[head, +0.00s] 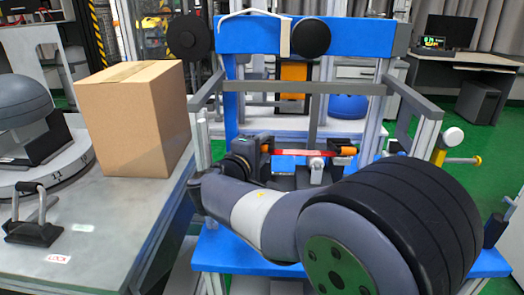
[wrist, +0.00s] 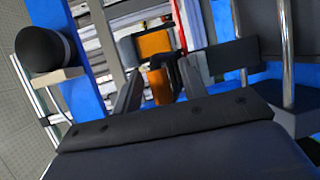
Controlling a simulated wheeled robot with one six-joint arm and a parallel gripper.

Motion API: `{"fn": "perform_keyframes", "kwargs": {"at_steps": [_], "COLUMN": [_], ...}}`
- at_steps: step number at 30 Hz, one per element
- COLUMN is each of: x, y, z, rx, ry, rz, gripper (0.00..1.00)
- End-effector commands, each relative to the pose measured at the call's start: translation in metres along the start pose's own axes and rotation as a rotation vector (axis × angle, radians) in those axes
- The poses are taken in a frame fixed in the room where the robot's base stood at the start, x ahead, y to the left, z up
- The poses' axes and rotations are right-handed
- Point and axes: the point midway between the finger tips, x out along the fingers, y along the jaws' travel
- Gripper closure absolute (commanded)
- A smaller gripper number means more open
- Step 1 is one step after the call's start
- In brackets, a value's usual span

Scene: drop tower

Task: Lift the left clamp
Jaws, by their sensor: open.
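My gripper (head: 252,155) is at the tower's left side in the head view, and its wrist hides most of the left clamp. A small orange tip (head: 264,149) shows just beside it at the left end of a red bar. In the wrist view my gripper (wrist: 162,88) has its two dark fingers apart. An orange handle (wrist: 159,86) with a dark part, seemingly the left clamp, shows between or just beyond them. I cannot tell whether the fingers touch it. The right clamp (head: 340,150), with an orange tip, lies at the red bar's right end.
The blue crossbeam (head: 350,35) and grey uprights of the tower surround the arm. A cardboard box (head: 135,120) stands on the grey table (head: 100,220) at left, beside a black handled fixture (head: 35,220). A desk with a monitor (head: 450,32) is far right.

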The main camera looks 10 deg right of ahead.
Motion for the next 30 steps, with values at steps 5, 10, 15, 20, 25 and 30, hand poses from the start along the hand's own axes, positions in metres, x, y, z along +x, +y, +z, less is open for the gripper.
{"fn": "perform_keyframes", "kwargs": {"at_steps": [5, 10, 15, 20, 25, 30], "x": [0.0023, 0.0020, 0.0019, 0.0018, 0.0018, 0.0018], "y": [0.0005, 0.0004, 0.0003, 0.0003, 0.0002, 0.0002], "z": [-0.0001, -0.0001, -0.0001, -0.0001, 0.0000, 0.0000], "rx": [0.000, 0.000, 0.000, 0.001, 0.001, 0.001], "ry": [0.000, 0.000, 0.000, 0.000, 0.000, 0.000], "rz": [0.001, 0.000, 0.000, 0.000, 0.000, 0.000], "gripper": [0.59, 0.63, 0.77, 0.90, 1.00, 1.00]}}
